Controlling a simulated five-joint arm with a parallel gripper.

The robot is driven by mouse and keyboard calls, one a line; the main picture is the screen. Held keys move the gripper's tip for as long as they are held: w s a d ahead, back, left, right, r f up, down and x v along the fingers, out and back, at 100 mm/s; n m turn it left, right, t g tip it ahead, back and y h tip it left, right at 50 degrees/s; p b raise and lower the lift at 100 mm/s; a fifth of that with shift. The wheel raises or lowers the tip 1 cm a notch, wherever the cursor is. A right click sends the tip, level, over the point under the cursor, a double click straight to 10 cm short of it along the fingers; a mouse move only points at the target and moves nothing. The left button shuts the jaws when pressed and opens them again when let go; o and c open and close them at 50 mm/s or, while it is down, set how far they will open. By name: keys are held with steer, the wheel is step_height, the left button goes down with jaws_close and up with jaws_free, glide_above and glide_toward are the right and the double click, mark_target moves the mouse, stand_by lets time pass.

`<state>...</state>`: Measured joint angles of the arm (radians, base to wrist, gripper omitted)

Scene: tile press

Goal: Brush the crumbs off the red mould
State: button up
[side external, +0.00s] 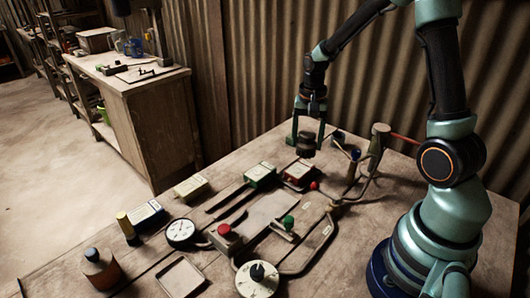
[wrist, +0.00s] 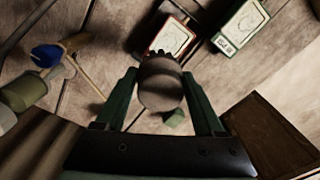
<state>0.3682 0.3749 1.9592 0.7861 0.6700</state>
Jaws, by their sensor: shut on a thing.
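My gripper (side external: 308,138) is shut on a dark round-topped thing, probably the brush (side external: 306,150). It holds it above the table, close to the red mould. In the wrist view the brush (wrist: 160,85) sits between the two green fingers and covers the near end of the red mould. The red mould (side external: 298,171) is a small block with a pale top and red sides. In the wrist view the red mould (wrist: 173,38) lies just beyond the brush. I cannot make out crumbs on its pale top. Whether the brush touches the mould is unclear; it looks apart.
A green mould (side external: 260,173) lies beside the red one, with a yellow block (side external: 190,187) and a blue block (side external: 147,213) further left. A press with a red knob (side external: 224,229), dials and a tube crowds the front. A hammer-like tool (side external: 378,148) stands at right.

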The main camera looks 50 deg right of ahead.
steer(key=shift+r, duration=2.05)
